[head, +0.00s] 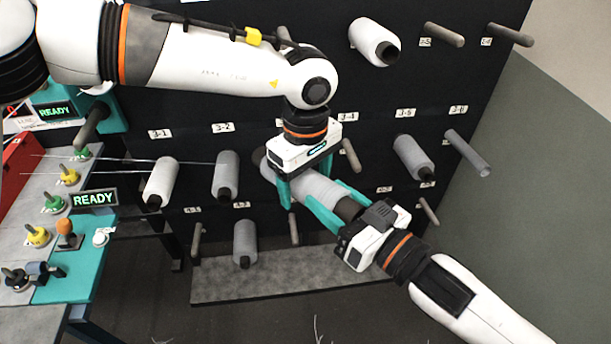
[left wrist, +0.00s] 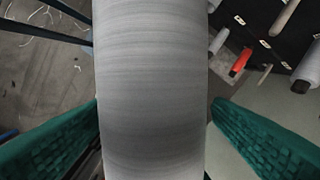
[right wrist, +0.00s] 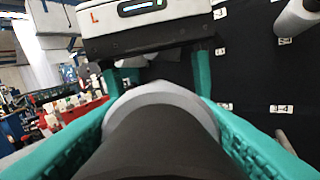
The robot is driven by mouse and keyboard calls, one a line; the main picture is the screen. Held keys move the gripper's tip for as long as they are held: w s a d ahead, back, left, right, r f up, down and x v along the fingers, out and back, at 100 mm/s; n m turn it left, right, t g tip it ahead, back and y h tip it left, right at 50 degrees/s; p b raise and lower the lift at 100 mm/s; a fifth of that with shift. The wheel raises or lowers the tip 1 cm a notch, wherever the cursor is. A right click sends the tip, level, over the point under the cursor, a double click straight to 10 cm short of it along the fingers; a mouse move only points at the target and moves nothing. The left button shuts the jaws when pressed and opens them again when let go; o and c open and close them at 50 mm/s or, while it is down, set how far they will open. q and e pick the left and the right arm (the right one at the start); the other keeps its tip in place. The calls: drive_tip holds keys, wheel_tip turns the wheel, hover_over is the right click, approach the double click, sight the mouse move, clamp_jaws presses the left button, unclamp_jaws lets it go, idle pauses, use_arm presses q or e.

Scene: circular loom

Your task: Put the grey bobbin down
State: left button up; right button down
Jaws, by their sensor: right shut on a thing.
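The grey bobbin (head: 318,187) is held up in front of the dark rack, tilted, with its dark core end towards my right gripper. My right gripper (head: 328,197) is shut on it from the lower right. In the right wrist view the dark core (right wrist: 160,145) and grey rim fill the space between the fingers. My left gripper (head: 304,188) is over the bobbin from above, one finger on each side. In the left wrist view the grey winding (left wrist: 152,90) lies between spread fingers, with a thin gap at the right finger.
The rack (head: 330,115) has several bobbins on pegs, such as a white one (head: 375,42) at top and a grey one (head: 413,157) at right. Bare pegs include one (head: 467,152) at far right. A grey shelf (head: 300,277) is below. A teal-edged table (head: 75,265) stands left.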

use_arm(q)
drive_tip(key=c, duration=0.9)
drive_tip(key=shift+c, duration=0.6)
use_arm(e)
drive_tip(key=c, duration=0.5)
unclamp_jaws()
